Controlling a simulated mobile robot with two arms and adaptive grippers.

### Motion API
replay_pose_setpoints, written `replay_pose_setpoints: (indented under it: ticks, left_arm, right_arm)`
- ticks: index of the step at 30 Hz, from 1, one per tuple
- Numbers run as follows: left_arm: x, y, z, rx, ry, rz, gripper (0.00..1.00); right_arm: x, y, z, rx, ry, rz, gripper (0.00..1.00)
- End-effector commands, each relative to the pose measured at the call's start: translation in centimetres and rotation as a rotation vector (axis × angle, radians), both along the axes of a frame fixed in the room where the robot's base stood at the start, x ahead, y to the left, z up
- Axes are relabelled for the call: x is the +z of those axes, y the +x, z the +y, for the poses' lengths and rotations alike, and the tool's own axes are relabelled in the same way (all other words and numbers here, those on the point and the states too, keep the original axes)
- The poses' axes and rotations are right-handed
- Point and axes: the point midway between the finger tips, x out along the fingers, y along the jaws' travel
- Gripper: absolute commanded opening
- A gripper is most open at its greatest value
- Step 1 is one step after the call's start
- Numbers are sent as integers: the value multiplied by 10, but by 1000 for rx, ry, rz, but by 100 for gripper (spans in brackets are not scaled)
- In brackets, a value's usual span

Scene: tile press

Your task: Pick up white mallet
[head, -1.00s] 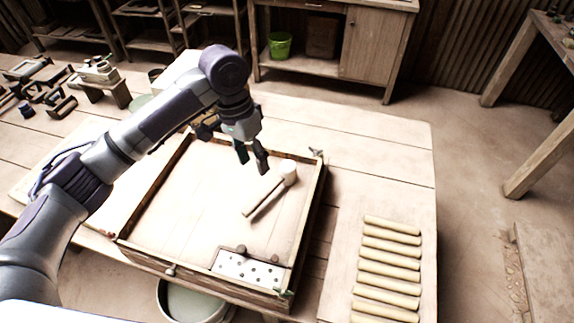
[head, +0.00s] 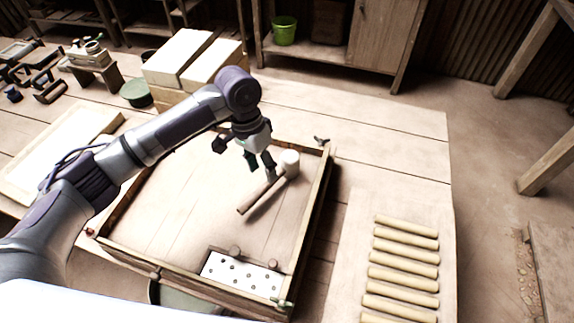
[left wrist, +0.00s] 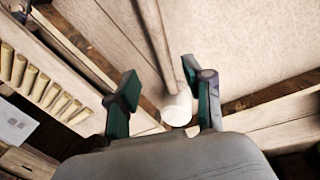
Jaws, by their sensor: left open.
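The white mallet (head: 289,163) lies in the shallow wooden tray (head: 322,200), near its far right corner. Its pale head is toward the far right and its handle runs toward the near left. My left gripper (head: 260,172) is open, with its fingers pointing down just above the mallet beside the head. In the left wrist view the mallet head (left wrist: 176,108) and the start of the handle show between the two green-padded fingers (left wrist: 163,104). I cannot tell whether a finger touches it. My right gripper is not in view.
The tray's raised walls surround the mallet. A white plate with holes (head: 240,272) lies at the tray's near right corner. Several pale rollers (head: 404,254) lie on the table to the right. Pale blocks (head: 190,58) stand behind my left arm.

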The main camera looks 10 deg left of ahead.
Motion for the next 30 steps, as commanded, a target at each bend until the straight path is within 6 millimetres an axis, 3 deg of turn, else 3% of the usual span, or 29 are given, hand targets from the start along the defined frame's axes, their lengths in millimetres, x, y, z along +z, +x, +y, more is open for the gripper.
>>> replay_pose_setpoints:
  ticks: [10, 18, 26, 30]
  left_arm:
    - [-31, -2, -5, 1, 0, 2, 52]
    - [-68, -3, -10, 0, 0, 0, 52]
    - [-73, -3, -10, -1, 0, -2, 52]
    - [-73, -3, -10, -1, 0, -2, 33]
  right_arm:
    - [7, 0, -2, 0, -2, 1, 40]
    - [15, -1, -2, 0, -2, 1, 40]
    - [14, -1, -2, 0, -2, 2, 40]
    - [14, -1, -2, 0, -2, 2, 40]
